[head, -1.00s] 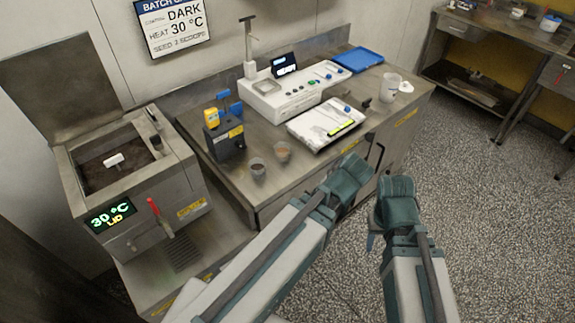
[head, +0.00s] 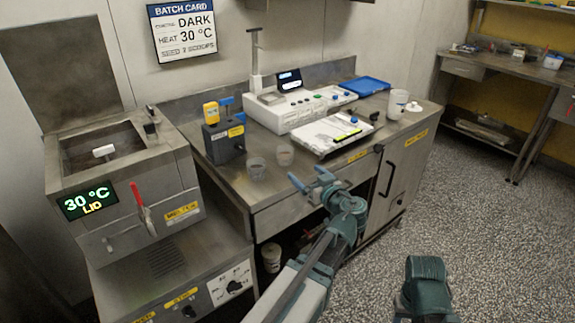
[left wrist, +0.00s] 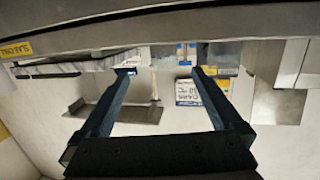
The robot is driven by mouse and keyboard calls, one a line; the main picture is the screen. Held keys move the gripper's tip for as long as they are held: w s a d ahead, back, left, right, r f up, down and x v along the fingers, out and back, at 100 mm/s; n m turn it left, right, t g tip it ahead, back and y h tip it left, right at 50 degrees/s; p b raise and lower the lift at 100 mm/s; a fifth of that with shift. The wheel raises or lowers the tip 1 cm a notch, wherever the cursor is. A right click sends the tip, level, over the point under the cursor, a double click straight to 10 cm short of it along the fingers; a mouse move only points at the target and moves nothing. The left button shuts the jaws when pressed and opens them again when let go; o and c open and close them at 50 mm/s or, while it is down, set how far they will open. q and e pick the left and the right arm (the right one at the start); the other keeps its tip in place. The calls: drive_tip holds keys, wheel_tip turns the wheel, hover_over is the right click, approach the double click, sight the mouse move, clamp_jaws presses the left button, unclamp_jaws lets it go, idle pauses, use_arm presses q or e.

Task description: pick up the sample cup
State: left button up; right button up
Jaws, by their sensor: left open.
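I cannot tell which is the sample cup. My left gripper (head: 308,181) is open and empty at the counter's front edge, a little right of and nearer than the cups. In the left wrist view its two fingers (left wrist: 160,72) are spread with nothing between them, and no cup is clear there. My right arm's end (head: 428,285) is low at the right, its fingers hidden.
Left of the cups stands a dark device with a yellow part (head: 222,138). Behind are a white instrument (head: 285,110) and a white tray (head: 330,132). A steel tank with a red lever (head: 140,205) is at left. The counter's front edge lies near my left gripper.

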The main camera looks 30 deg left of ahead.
sight(289, 161)
use_arm(q)
drive_tip(key=b+x, duration=0.1)
drive_tip(key=x, duration=0.7)
drive_tip(key=shift+w+a+f, duration=0.1)
drive_tip(key=shift+a, duration=0.15)
drive_tip(key=b+x, duration=0.1)
drive_tip(key=x, duration=0.4)
drive_tip(key=shift+a, duration=0.25)
drive_tip(key=shift+s, duration=0.2)
drive_tip(key=c, duration=1.5)
